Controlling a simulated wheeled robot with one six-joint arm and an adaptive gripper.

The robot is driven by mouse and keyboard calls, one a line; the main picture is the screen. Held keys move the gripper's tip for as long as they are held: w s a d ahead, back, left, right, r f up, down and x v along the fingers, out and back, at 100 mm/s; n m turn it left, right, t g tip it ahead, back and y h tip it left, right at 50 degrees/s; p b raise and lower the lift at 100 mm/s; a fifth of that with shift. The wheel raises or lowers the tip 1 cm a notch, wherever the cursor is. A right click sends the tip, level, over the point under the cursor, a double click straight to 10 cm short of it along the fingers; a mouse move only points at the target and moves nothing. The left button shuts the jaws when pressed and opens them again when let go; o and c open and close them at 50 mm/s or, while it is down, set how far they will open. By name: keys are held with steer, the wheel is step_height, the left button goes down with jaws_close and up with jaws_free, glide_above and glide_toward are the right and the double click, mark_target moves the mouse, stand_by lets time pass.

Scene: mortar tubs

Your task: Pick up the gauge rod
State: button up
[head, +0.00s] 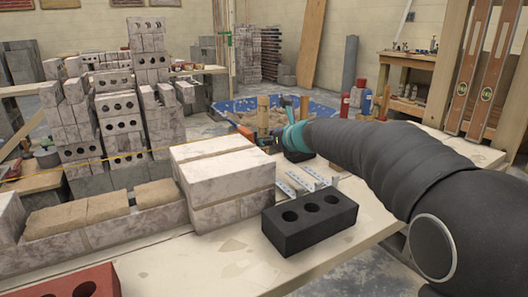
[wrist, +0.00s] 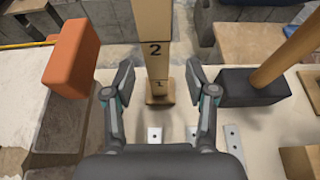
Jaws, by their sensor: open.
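The gauge rod is a square wooden post marked with numbers, with a "2" readable in the wrist view (wrist: 154,35). It stands upright on a small wooden foot. My gripper (wrist: 161,80) is open, with one finger to each side of the rod in the picture. I see no contact, and the depth between fingers and rod is hard to judge. In the head view, a wooden post (head: 263,112) beyond my gripper (head: 277,133) appears to be the rod; its lower part is hidden.
An orange block (wrist: 72,58) is left of the rod. A round wooden handle (wrist: 290,52) rises by a dark block (wrist: 246,86) at right. Flat metal strips (wrist: 234,143) lie nearer. A black three-hole brick (head: 310,222) and pale blocks (head: 225,180) occupy the bench.

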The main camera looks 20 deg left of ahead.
steer(key=x, duration=0.4)
steer(key=shift+s+a, duration=0.1)
steer(key=shift+a, duration=0.05)
jaws_close()
steer(key=shift+r, duration=0.1)
